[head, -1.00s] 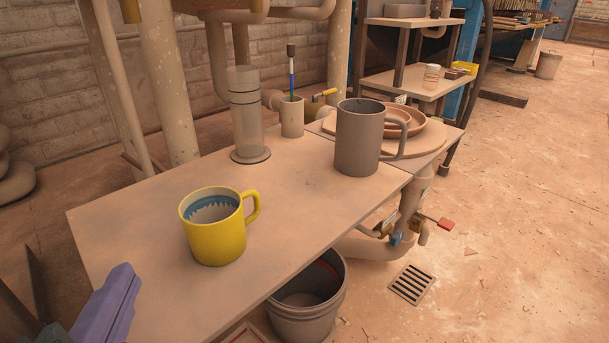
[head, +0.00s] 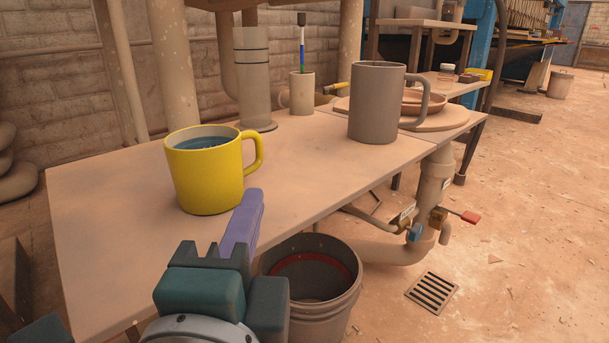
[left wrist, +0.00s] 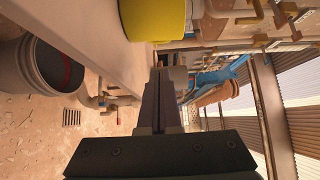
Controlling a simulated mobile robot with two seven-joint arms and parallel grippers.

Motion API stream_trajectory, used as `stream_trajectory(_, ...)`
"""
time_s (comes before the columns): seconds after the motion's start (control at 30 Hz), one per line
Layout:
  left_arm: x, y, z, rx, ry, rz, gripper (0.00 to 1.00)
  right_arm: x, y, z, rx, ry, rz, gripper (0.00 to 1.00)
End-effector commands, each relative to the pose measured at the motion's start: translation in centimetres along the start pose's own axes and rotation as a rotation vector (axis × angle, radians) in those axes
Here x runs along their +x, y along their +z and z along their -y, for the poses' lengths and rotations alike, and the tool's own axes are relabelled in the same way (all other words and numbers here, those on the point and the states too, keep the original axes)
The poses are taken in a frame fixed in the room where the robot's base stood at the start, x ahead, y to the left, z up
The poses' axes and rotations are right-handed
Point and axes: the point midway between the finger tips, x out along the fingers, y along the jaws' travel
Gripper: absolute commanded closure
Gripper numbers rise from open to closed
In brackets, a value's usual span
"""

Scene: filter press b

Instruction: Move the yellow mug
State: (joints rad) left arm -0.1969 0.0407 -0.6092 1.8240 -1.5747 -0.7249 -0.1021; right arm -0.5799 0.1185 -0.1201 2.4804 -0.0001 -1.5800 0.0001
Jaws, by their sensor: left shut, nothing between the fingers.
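The yellow mug (head: 207,178) stands upright on the table (head: 105,215), near its left front part. Its handle points right and its inside looks bluish. My left gripper (head: 247,212) is in front of the mug and just right of its base, at the table's front edge. Its purple fingers are shut together with nothing between them, and it is not holding the mug. In the left wrist view the shut fingers (left wrist: 165,88) point toward the scene, and part of the yellow mug (left wrist: 152,18) shows at the top edge. My right gripper is not in view.
A large grey mug (head: 374,105) stands further right on the table, beside a round board with brown dishes (head: 428,102). A tall cylinder (head: 253,80) and a small cup with a marker (head: 302,95) stand at the back. A grey bucket (head: 325,312) is below the front edge.

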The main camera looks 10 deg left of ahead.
Motion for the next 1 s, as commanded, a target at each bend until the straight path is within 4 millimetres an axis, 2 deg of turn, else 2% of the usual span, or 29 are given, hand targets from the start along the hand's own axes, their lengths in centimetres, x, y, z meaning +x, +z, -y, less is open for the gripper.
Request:
stream_trajectory(0.1, 2.1, 0.6, 0.0, 0.002, -0.002, 0.002, 1.00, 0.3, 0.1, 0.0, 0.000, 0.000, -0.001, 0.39)
stream_trajectory(0.23, 3.4, 1.9, 0.0, 0.001, -0.001, 0.001, 1.00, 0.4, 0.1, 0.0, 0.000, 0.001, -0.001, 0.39)
stream_trajectory(0.43, 4.2, 2.8, 0.0, 0.001, 0.000, 0.000, 1.00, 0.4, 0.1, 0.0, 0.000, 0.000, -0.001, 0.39)
stream_trajectory(0.83, 4.5, 3.1, 0.0, 0.001, 0.000, 0.001, 1.00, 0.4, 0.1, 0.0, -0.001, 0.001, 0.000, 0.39)
stream_trajectory(1.0, 6.9, 5.5, 0.0, 0.005, -0.002, 0.003, 1.00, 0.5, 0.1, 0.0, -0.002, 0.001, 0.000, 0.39)
